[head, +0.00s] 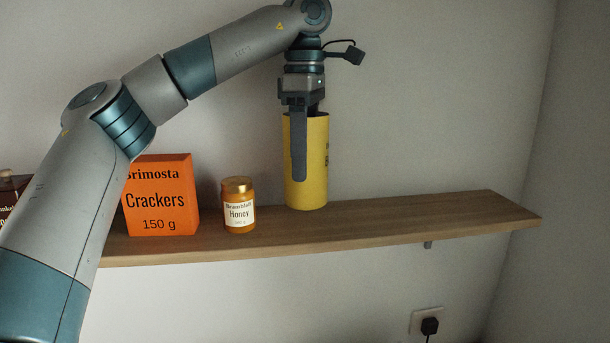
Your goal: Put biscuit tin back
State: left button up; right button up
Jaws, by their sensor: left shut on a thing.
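A yellow cylindrical tin (316,165), which I take to be the biscuit tin, is upright at the wooden shelf (400,217). Part of its dark lettering shows at its right edge. My left gripper (299,160) comes down from above and is shut on the tin, with one long grey finger along its near side. The other finger is hidden. The tin's bottom is at or just above the shelf surface; I cannot tell whether it touches. My right gripper is not in view.
A honey jar (239,210) stands just left of the tin, with an orange crackers box (162,200) further left. A dark package (10,190) is partly hidden behind my left arm. The shelf right of the tin is clear. A socket with a plug (429,325) is on the wall below.

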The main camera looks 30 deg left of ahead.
aim_at(312, 194)
pick_arm(q)
notch_tip(312, 194, down, 3)
jog(key=shift+a+f+p, duration=0.15)
jog(key=shift+p, duration=0.8)
jog(key=shift+f, duration=0.3)
jog(key=shift+f, duration=0.1)
jog(key=o, duration=1.1)
